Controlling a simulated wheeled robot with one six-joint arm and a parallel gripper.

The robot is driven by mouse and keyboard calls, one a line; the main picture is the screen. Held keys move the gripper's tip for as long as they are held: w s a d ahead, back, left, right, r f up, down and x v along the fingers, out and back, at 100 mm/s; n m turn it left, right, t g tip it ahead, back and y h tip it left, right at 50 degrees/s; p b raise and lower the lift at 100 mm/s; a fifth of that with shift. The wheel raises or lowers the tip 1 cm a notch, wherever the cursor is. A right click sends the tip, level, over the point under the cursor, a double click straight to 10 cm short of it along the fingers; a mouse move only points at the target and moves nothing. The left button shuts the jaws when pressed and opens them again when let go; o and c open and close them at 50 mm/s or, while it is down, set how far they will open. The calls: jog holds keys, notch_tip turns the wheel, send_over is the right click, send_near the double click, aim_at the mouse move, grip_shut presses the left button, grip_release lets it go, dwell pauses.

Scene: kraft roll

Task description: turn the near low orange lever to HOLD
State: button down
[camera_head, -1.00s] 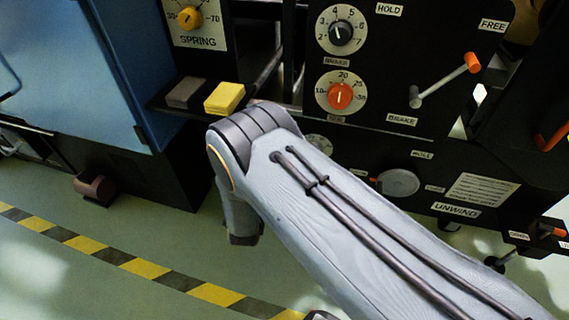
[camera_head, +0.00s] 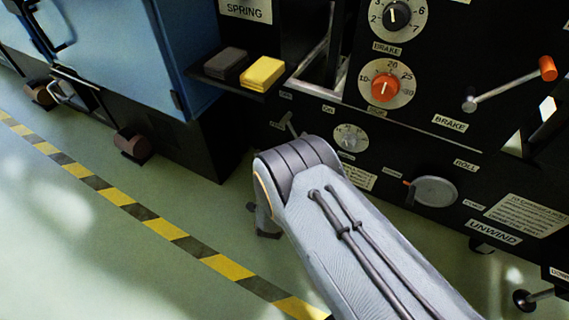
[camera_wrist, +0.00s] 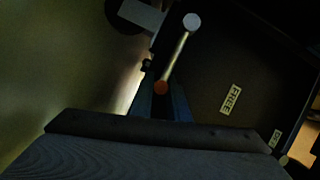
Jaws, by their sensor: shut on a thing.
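In the wrist view, a lever (camera_wrist: 177,55) has a pale round hub, a metal rod and an orange tip. The orange tip lies between the dark bluish fingers of my gripper (camera_wrist: 160,101), which is shut on it. The lever slants from the hub down and slightly left toward me. A FREE label (camera_wrist: 231,98) is on the dark panel to its right. No HOLD label can be read in the current views. In the head view, my grey arm covers the fingers and the held lever.
A dark machine panel fills the right of the head view, with a red dial (camera_head: 385,88) and an orange-tipped BRAKE lever (camera_head: 512,84). Yellow (camera_head: 262,73) and dark (camera_head: 225,63) pads sit on a ledge. A blue cabinet (camera_head: 185,50) stands left. Striped floor (camera_head: 165,229) is open.

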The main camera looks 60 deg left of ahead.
jog(key=shift+w, duration=0.15)
jog(key=c, duration=1.7)
grip_release()
jog(key=shift+d, duration=0.15)
jog(key=p+v, duration=0.3)
jog(key=v, duration=0.4)
jog(key=shift+s+d, duration=0.15)
jog(key=shift+s, duration=0.15)
